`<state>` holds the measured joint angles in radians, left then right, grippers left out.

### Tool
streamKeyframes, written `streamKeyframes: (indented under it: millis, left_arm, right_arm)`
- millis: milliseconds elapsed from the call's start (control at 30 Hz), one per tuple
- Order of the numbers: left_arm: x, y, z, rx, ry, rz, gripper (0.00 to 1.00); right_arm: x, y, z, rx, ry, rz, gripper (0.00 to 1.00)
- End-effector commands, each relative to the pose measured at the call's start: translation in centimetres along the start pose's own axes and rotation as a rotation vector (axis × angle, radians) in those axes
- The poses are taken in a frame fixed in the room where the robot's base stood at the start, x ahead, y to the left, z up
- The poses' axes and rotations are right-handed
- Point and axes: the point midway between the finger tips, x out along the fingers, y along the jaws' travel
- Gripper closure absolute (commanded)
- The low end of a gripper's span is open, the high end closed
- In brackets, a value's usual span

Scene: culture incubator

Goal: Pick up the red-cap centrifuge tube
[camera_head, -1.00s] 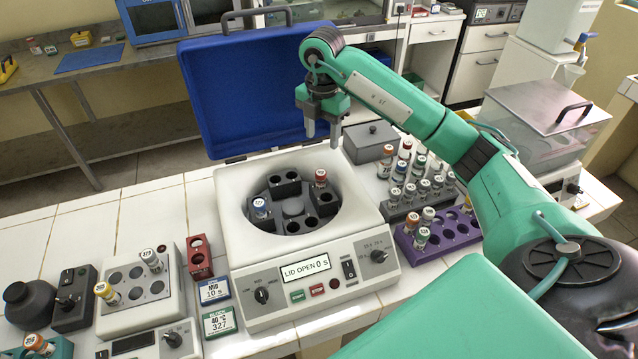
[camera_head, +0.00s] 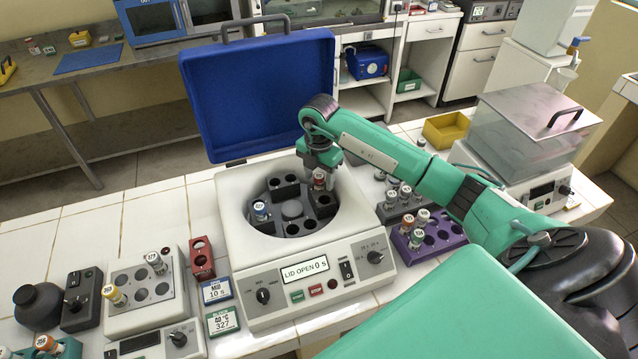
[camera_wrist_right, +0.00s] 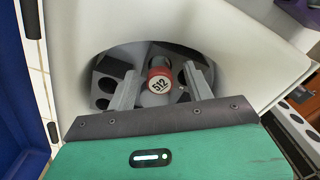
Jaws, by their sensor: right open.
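The red-cap centrifuge tube (camera_head: 319,178) stands in a slot of the rotor inside the open centrifuge (camera_head: 352,228). In the right wrist view its red cap (camera_wrist_right: 158,82) reads 512 and lies between the two fingers. My right gripper (camera_head: 322,182) is lowered over the rotor, open, with one finger on each side of the cap. I cannot tell whether either finger touches it. A blue-cap tube (camera_head: 260,210) stands in the rotor's left side. My left gripper is not in view.
The blue lid (camera_head: 262,95) stands raised behind the rotor. The bowl's white rim surrounds my gripper. A purple rack (camera_head: 444,236) and a grey rack with tubes are at right. A heat block (camera_head: 145,289) and a red rack (camera_head: 201,262) are at left.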

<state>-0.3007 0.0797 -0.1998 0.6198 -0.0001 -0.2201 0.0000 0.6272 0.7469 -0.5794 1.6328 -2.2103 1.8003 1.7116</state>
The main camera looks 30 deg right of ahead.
Motion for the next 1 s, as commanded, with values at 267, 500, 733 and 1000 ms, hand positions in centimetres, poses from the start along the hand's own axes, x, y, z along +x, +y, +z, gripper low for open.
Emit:
streamKeyframes:
  millis: [267, 500, 733, 1000]
  left_arm:
    - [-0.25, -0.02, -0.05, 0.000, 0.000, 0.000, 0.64]
    - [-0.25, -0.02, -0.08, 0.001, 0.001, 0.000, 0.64]
    - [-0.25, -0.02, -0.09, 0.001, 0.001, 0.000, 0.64]
    - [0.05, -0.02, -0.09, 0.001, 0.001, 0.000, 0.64]
  right_arm:
    - [0.95, 0.00, -0.04, -0.001, 0.000, 0.001, 0.48]
    - [0.91, 0.00, -0.03, -0.001, 0.000, 0.001, 0.83]
    - [0.88, 0.00, -0.02, -0.001, 0.000, 0.001, 0.96]
    - [0.12, 0.06, 0.02, -0.001, 0.000, 0.003, 0.96]
